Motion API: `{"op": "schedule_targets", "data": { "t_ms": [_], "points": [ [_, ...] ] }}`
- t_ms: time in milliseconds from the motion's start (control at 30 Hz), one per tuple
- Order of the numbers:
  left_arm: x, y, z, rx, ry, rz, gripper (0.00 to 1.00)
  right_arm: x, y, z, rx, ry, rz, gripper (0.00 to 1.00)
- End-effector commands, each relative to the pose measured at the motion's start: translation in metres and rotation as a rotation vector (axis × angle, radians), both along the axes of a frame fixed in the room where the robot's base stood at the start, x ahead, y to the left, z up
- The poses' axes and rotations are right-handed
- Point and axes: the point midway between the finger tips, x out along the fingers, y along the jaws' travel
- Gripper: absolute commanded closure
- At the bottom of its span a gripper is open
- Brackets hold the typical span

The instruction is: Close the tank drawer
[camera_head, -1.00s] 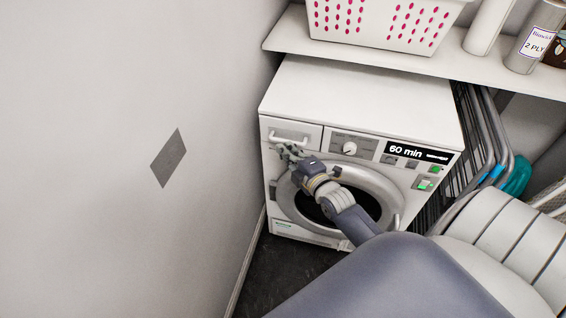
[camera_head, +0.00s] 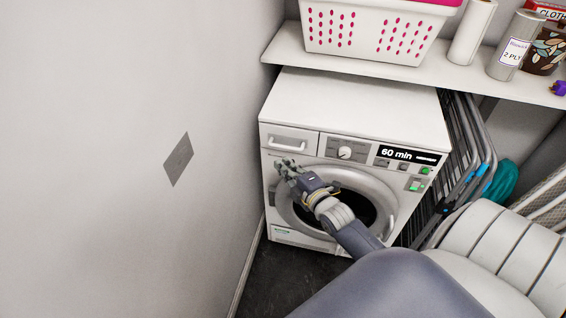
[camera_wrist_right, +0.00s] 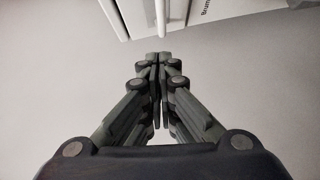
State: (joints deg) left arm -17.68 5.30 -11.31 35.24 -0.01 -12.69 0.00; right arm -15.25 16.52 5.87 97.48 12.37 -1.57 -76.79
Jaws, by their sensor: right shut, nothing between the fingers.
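The tank drawer (camera_head: 290,138) is the white panel with a bar handle at the upper left of the white dryer (camera_head: 355,105). Its front looks about level with the control panel beside it; I cannot tell whether a small gap is left. My right gripper (camera_head: 284,167) is shut and empty, just below the drawer handle and in front of the dryer's upper left face. In the wrist view its closed fingertips (camera_wrist_right: 160,58) point at pale surfaces, with white dryer panels at the top edge. I cannot tell if the fingertips touch anything. My left gripper is not in view.
A shelf (camera_head: 400,65) above the dryer holds a white basket (camera_head: 375,30) and paper rolls. A folded drying rack (camera_head: 470,165) leans at the dryer's right. Dark floor (camera_head: 285,280) shows at the lower left.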

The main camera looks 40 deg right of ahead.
Motion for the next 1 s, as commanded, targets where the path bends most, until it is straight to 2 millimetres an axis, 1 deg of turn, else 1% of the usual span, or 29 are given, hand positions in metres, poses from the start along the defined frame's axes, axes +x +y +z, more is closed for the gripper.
{"op": "schedule_targets", "data": {
  "t_ms": [67, 167, 400, 500, 633, 867, 967, 1000],
  "points": [
    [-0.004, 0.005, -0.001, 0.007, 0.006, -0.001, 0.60, -0.011, 0.000, 0.000, -0.001, 0.002, -0.001, 1.00],
    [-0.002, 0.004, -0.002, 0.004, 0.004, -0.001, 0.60, -0.025, 0.001, 0.002, -0.001, 0.002, -0.001, 1.00],
    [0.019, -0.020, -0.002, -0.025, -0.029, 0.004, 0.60, -0.063, 0.004, 0.007, 0.000, 0.003, -0.001, 1.00],
    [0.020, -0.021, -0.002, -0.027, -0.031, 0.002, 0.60, -0.073, 0.005, 0.008, 0.001, 0.002, -0.001, 1.00],
    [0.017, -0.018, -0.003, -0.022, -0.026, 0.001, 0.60, -0.081, 0.005, 0.010, 0.000, 0.001, -0.001, 1.00],
    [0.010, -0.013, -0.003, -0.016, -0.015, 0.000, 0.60, -0.083, 0.005, 0.010, 0.001, 0.001, -0.001, 1.00],
    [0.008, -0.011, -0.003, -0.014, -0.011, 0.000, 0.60, -0.084, 0.005, -0.005, 0.030, 0.027, -0.009, 1.00],
    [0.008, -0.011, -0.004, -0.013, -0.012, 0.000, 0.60, -0.086, 0.005, -0.018, 0.055, 0.052, -0.017, 1.00]
  ]
}}
